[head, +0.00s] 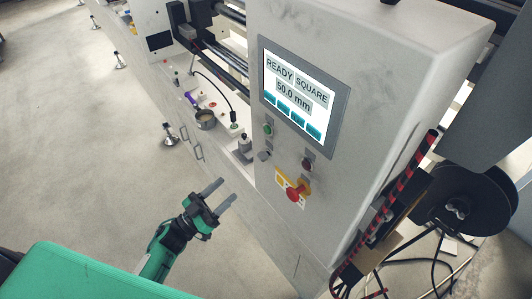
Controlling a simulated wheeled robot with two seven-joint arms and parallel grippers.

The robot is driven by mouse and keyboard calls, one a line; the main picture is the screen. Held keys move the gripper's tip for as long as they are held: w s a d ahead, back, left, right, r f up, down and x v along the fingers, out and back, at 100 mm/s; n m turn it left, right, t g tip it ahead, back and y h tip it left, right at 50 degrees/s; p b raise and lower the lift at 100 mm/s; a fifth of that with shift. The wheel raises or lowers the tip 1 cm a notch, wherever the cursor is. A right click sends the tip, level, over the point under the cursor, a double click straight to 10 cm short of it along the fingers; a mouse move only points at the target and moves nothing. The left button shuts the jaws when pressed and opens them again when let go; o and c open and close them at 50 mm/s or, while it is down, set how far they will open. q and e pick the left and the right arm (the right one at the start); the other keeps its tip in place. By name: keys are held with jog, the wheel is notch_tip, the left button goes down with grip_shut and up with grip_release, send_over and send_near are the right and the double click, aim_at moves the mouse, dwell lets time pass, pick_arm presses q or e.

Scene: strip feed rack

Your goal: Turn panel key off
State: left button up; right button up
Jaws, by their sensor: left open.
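The control panel (262,178) is the white face of a tall cabinet. A small grey knob (265,155), which looks like the panel key, sits on its lower left, below a green button (268,130). It is too small to tell which way it is turned. My left gripper (227,191) is open and empty. It is in front of the panel, below and left of the knob, apart from it. Its two grey fingers point up and right. My right gripper is out of view.
A lit screen (297,91) reads READY, SQUARE, 50.0 mm. A red button (307,165) and a red emergency stop (294,192) are right of the knob. A black reel (468,200) stands at right.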

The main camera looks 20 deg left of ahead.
aim_at(264, 156)
pick_arm(q)
jog(key=p+x, duration=0.1)
jog(key=x, duration=1.2)
jog(key=shift+w+d+r, duration=0.2)
jog(key=shift+r, duration=0.15)
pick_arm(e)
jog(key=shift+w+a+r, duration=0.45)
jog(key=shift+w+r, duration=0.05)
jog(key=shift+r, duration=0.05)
pick_arm(q)
jog(key=c, duration=1)
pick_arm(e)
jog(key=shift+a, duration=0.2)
